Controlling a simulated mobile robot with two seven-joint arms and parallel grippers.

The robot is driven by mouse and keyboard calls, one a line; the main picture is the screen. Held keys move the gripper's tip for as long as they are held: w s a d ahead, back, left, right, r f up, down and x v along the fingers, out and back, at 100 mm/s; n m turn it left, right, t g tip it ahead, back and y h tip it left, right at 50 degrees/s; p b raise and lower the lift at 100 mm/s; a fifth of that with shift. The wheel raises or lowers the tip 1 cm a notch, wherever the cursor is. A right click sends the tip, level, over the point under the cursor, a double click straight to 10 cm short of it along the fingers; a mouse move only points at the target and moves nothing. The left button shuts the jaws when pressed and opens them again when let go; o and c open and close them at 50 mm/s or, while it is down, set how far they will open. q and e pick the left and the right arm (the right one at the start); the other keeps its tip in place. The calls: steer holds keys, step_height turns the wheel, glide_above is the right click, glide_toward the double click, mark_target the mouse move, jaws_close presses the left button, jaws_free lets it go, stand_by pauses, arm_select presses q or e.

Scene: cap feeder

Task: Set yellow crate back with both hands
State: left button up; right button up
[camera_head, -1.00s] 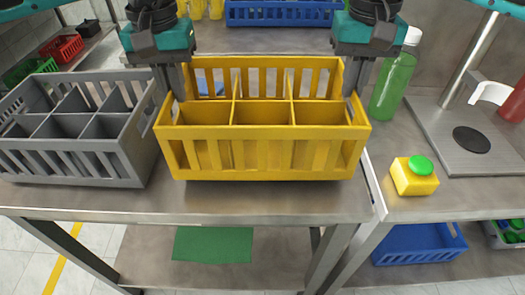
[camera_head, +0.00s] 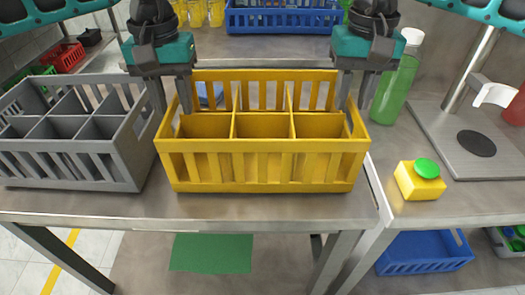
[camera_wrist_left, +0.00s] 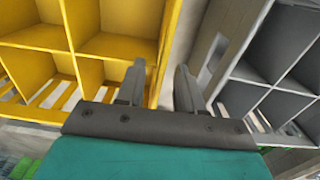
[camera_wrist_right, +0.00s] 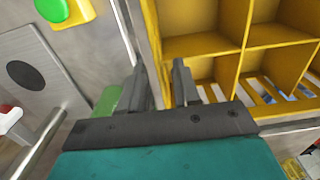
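The yellow crate (camera_head: 262,172) stands upright on the metal table, and its compartments look empty. My left gripper (camera_head: 173,108) is at the crate's left end, fingers apart. In the left wrist view the left gripper (camera_wrist_left: 158,90) has one finger over the crate's side and the other beyond its end wall, near the grey crate. My right gripper (camera_head: 354,105) is at the right end. In the right wrist view its fingers (camera_wrist_right: 160,90) are spread on either side of the end wall (camera_wrist_right: 152,45). Finger contact with the walls is hard to tell.
A grey divided crate (camera_head: 72,172) stands close on the left. A green bottle (camera_head: 393,88) and a yellow box with a green top (camera_head: 420,188) are on the right. A blue crate (camera_head: 285,20) is behind. Bare table (camera_head: 260,207) shows in front.

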steer(key=shift+r, duration=0.3)
arm_select(q)
step_height(320, 180, up, 12)
arm_select(e)
step_height(320, 180, up, 12)
steer(key=shift+f, duration=0.25)
stand_by(0.4)
arm_select(q)
steer(key=shift+s, duration=0.1)
arm_select(e)
steer(key=shift+s+f, duration=0.1)
